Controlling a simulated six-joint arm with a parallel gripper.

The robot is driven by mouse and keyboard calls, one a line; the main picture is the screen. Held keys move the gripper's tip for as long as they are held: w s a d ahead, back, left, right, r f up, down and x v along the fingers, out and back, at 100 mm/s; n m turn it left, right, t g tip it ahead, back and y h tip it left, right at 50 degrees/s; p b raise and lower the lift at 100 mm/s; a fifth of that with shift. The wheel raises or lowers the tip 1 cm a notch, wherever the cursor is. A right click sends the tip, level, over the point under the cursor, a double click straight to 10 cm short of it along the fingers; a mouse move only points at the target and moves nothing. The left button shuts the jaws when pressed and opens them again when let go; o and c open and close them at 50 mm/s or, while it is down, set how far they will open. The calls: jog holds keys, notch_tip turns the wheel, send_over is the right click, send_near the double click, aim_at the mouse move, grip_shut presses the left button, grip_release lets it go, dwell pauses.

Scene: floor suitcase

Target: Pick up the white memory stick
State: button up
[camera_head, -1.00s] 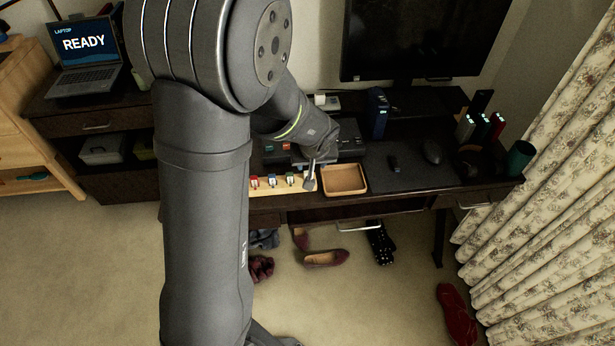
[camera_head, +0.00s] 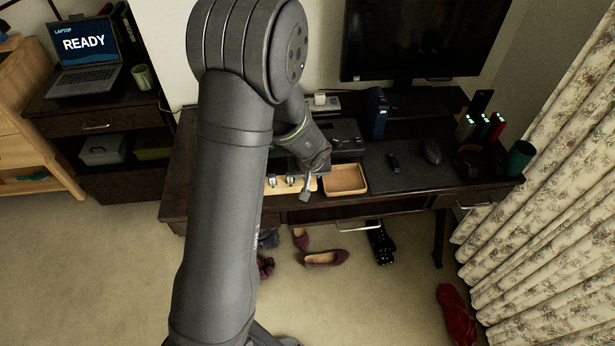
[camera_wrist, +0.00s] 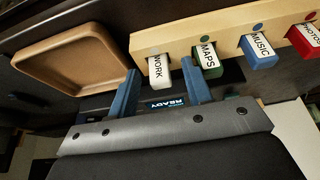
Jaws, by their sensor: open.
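The white memory stick (camera_wrist: 158,74), labelled WORK, stands out from the front of a pale wooden holder (camera_wrist: 200,32) in the wrist view. My gripper (camera_wrist: 160,69) is open, with one blue finger on each side of the white stick's end. I cannot tell whether either finger touches it. Beside it in the holder are a green MAPS stick (camera_wrist: 207,57), a blue MUSIC stick (camera_wrist: 258,50) and a red PHOTOS stick (camera_wrist: 304,38). In the head view my gripper (camera_head: 306,195) is at the holder's right end, and the white stick cannot be made out.
An empty wooden tray (camera_head: 345,179) lies just right of the holder on the dark desk (camera_head: 400,202). A dark mat (camera_head: 440,172) with a mouse (camera_head: 432,151) lies farther right. Shoes (camera_head: 327,259) lie on the floor below.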

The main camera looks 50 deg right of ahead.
grip_shut()
